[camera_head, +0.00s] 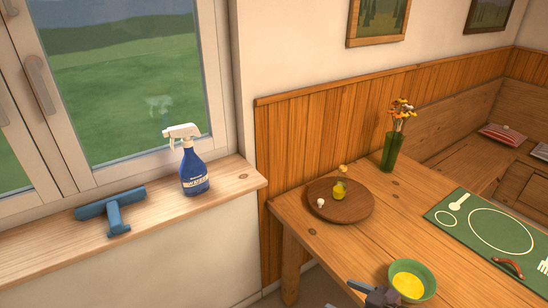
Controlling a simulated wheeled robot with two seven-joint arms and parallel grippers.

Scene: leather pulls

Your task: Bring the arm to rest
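A dark grey gripper, most likely my right one (378,295), shows at the bottom edge, right of centre. Its tip lies beside the left rim of a green bowl (427,272) with yellow contents; I cannot tell whether it touches the bowl. Its fingers are too small and cut off to tell whether they are open or shut. The rest of that arm is out of the frame. My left gripper is not in view.
The wooden table (345,246) carries a round board (355,211) with a small yellow-green bottle, a flower vase (391,152) and a green placemat (468,210) with a brown strap-like piece (508,267). A spray bottle (194,175) and blue squeegee (112,207) occupy the windowsill (60,243).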

